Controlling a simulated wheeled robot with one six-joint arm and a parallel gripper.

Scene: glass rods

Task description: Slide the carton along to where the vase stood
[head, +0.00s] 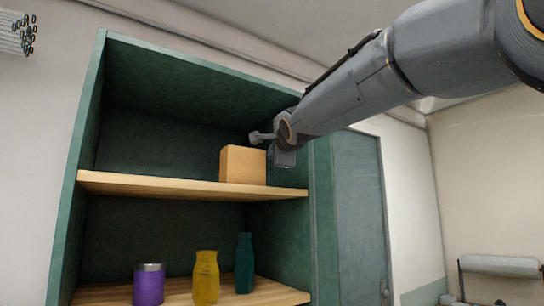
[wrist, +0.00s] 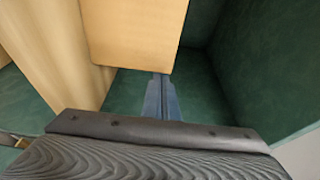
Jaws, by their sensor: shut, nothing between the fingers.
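The carton (head: 243,165) is a plain tan box standing upright on the upper wooden shelf (head: 150,185), toward its right end. In the wrist view the carton (wrist: 135,32) fills the top middle. My gripper (head: 271,155) is at the carton's right side in the head view, up at shelf height. In the wrist view my gripper (wrist: 161,80) has its fingers together and empty, with the tips at the carton's edge. I cannot tell whether they touch it. No vase shows on the upper shelf.
The upper shelf left of the carton is bare. The green cabinet wall (head: 285,235) closes the right side. On the lower shelf stand a purple cup (head: 148,286), a yellow bottle (head: 206,277) and a teal bottle (head: 244,264).

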